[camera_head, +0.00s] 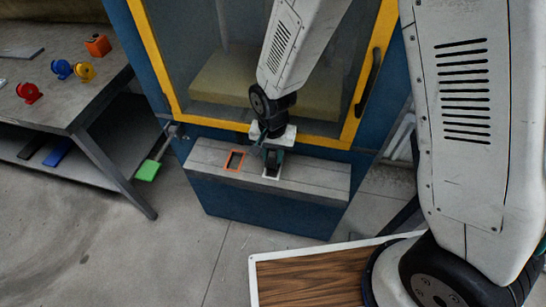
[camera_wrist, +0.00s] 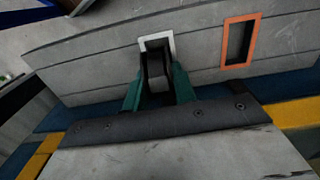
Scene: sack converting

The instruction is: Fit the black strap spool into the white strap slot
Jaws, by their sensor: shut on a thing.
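The black strap spool (camera_wrist: 157,72) is between the green fingers of my gripper (camera_wrist: 159,84), which is shut on it. In the wrist view the spool overlaps the opening of the white strap slot (camera_wrist: 170,40); whether it is inside the slot or just above it, I cannot tell. In the head view my gripper (camera_head: 273,156) points down at the white slot (camera_head: 271,178) on the grey ledge, with the dark spool (camera_head: 271,163) mostly hidden between the fingers.
An orange-framed slot (camera_head: 235,161) lies beside the white one on the grey ledge (camera_head: 315,181) of the blue machine. A green tag (camera_head: 147,170) sticks out near the bench.

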